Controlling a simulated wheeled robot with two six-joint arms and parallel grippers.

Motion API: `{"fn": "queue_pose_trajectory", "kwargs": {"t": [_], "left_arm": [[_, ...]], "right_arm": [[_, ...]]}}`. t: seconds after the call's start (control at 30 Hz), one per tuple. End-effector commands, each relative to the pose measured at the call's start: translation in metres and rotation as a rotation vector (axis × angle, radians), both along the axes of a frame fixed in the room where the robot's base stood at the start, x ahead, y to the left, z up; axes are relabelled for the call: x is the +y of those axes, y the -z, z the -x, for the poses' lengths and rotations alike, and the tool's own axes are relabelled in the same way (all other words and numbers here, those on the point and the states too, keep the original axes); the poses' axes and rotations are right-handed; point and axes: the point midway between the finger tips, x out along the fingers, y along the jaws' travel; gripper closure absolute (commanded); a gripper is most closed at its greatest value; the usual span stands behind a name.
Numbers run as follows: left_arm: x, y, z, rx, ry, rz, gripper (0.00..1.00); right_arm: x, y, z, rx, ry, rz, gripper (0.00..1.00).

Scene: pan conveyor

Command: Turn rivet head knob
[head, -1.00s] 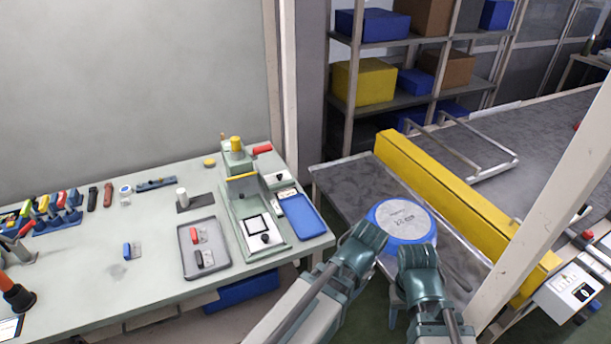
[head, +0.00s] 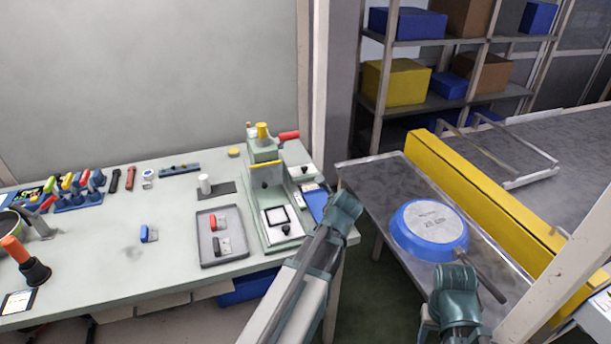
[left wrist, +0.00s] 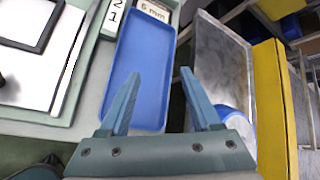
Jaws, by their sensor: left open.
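A green bench machine (head: 268,205) stands on the worktable. It has a yellow cap (head: 262,131) on top, a red handle (head: 289,135) and a dark knob (head: 286,229) on its front plate. I cannot tell which part is the rivet head knob. My left gripper (left wrist: 160,73) is open and empty above the blue tray (left wrist: 140,50) in the left wrist view. In the head view, my left gripper (head: 346,208) is just right of the machine and partly covers the tray. My right gripper (head: 457,285) is in front of the upside-down blue pan (head: 430,223); its fingers are hidden.
A grey tray (head: 208,248) with a red and a dark-handled piece lies left of the machine. Several tools line the table's back. A yellow rail (head: 470,185) borders the conveyor at right. The table's middle front is mostly clear, with one small blue-handled piece (head: 147,235).

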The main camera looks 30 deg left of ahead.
Motion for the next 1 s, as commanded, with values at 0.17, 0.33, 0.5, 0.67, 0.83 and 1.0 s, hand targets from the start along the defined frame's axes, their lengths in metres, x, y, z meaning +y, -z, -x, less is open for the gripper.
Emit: {"fn": "queue_pose_trajectory", "kwargs": {"t": [0.17, 0.33, 0.5, 0.67, 0.83, 1.0], "left_arm": [[0.066, -0.010, -0.023, 0.039, 0.206, -0.368, 0.36], [0.099, -0.022, -0.031, 0.087, 0.317, -0.601, 0.36], [0.109, -0.027, -0.033, 0.109, 0.357, -0.684, 0.36], [0.111, -0.026, -0.035, 0.110, 0.358, -0.688, 0.36], [0.122, -0.016, -0.053, 0.110, 0.357, -0.686, 0.36], [0.141, -0.001, -0.081, 0.110, 0.357, -0.685, 0.36]], "right_arm": [[0.000, 0.022, 0.000, 0.000, 0.000, 0.000, 0.50], [0.000, 0.029, 0.000, 0.000, 0.000, 0.000, 0.50], [0.000, 0.030, 0.000, 0.000, 0.000, 0.000, 0.50], [0.000, 0.031, 0.000, 0.000, 0.000, 0.000, 0.50], [0.000, 0.041, 0.000, 0.000, 0.000, 0.000, 0.50], [0.000, 0.056, 0.000, 0.000, 0.000, 0.000, 0.50]]}}
